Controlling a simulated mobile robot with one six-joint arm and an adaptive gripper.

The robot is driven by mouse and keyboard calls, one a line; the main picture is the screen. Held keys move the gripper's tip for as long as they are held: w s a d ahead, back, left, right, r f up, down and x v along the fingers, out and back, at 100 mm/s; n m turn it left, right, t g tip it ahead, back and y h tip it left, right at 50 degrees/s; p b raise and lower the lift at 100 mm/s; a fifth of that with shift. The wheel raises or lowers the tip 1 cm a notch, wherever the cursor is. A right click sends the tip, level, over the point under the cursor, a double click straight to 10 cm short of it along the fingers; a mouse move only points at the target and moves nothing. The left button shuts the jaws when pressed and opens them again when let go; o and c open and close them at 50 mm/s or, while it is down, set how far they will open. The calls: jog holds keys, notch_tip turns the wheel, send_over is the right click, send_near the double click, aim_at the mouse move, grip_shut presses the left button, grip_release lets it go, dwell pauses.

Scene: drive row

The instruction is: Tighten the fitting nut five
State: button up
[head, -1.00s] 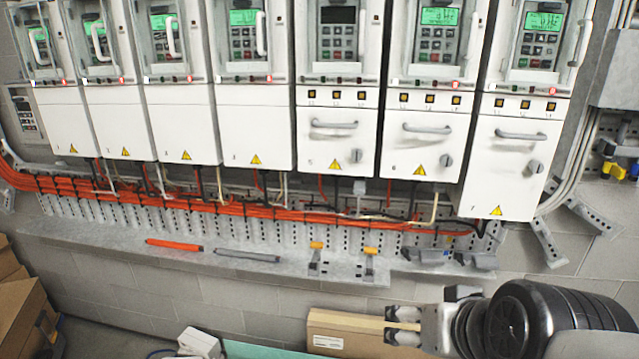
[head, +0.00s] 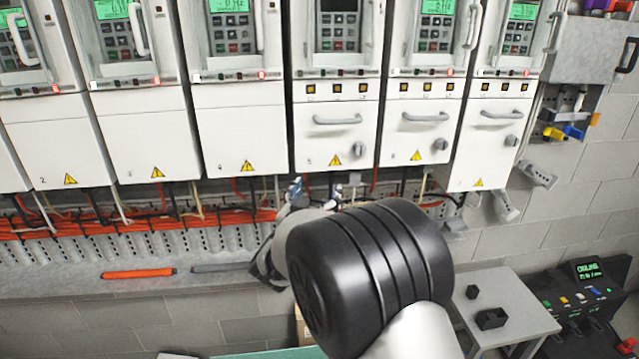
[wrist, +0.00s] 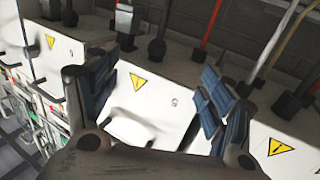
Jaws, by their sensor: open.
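Drive cabinet five (head: 335,138), with a dark screen, hangs in the white row in the head view. Under the cabinets, cables enter several fittings; my arm hides part of the area under cabinet five. My gripper (head: 296,188) is raised just below the lower edges of cabinets four and five. In the wrist view my gripper (wrist: 160,95) is open and empty, its blue-padded fingers spread before a white panel (wrist: 165,85). A dark fitting (wrist: 157,48) and a grey fitting (wrist: 124,20) show beyond the fingers. I cannot tell which nut is five.
Orange cables (head: 235,217) run along the perforated rail. An orange bar (head: 138,274) and a grey bar (head: 222,267) lie on the ledge. A small table (head: 520,312) with dark blocks and a control console (head: 585,300) stand at the right.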

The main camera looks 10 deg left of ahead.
aim_at(330, 173)
jog(key=shift+w+d+p, duration=0.25)
jog(key=shift+w+d, duration=0.05)
jog(key=shift+w, duration=1.3)
jog(key=shift+w+d+p, duration=0.2)
jog(key=shift+w+d, duration=0.15)
jog(key=shift+w, duration=1.3)
jog(key=shift+w+d+p, duration=0.25)
jog(key=shift+w+d, duration=0.05)
jog(key=shift+w, duration=1.3)
jog(key=shift+c, duration=0.5)
jog(key=c, duration=1.6)
